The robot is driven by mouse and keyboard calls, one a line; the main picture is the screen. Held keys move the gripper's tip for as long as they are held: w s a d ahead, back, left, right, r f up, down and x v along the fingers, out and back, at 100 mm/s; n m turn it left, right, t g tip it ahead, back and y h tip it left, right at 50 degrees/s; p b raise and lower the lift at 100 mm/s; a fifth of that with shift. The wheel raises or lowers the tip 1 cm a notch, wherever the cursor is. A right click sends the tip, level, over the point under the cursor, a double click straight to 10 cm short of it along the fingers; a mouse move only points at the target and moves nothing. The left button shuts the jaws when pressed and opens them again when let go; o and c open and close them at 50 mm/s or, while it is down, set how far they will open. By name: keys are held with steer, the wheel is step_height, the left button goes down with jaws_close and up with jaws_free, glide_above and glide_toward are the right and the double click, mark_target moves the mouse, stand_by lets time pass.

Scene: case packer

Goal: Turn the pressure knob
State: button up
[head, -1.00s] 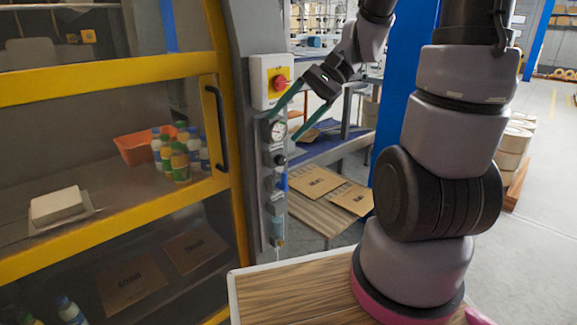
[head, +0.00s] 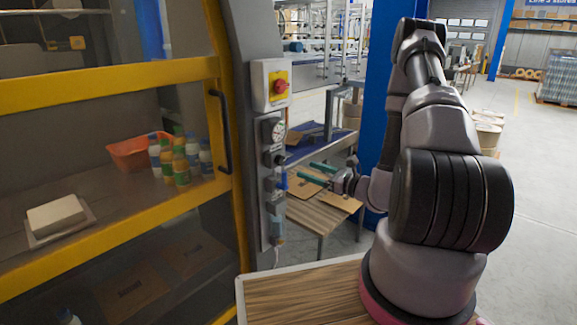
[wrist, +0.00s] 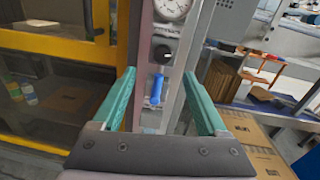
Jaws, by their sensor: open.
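The pressure knob (head: 280,159) is a small black knob on the grey machine column, just below the round white pressure gauge (head: 278,131). In the wrist view the knob (wrist: 163,52) is ahead, slightly beyond the fingertips and near the middle. My gripper (head: 306,170) has two green fingers, open and empty, pointing left toward the column. It stands apart from the column, to the right of the knob and a little lower in the head view. In the wrist view a blue lever (wrist: 157,90) below the knob shows between the fingers of my gripper (wrist: 160,73).
A red rotary switch (head: 280,87) on a yellow plate is above the gauge. A yellow-framed door with a black handle (head: 221,132) is left of the column. A table with flat cardboard (head: 318,215) is behind my gripper. A blue post is behind my arm.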

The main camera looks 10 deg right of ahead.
mark_target(283, 162)
steer(key=shift+h, duration=0.3)
steer(key=x, duration=1)
steer(key=shift+w+f, duration=0.2)
steer(key=shift+w, duration=0.15)
jaws_close()
steer(key=shift+m, duration=0.4)
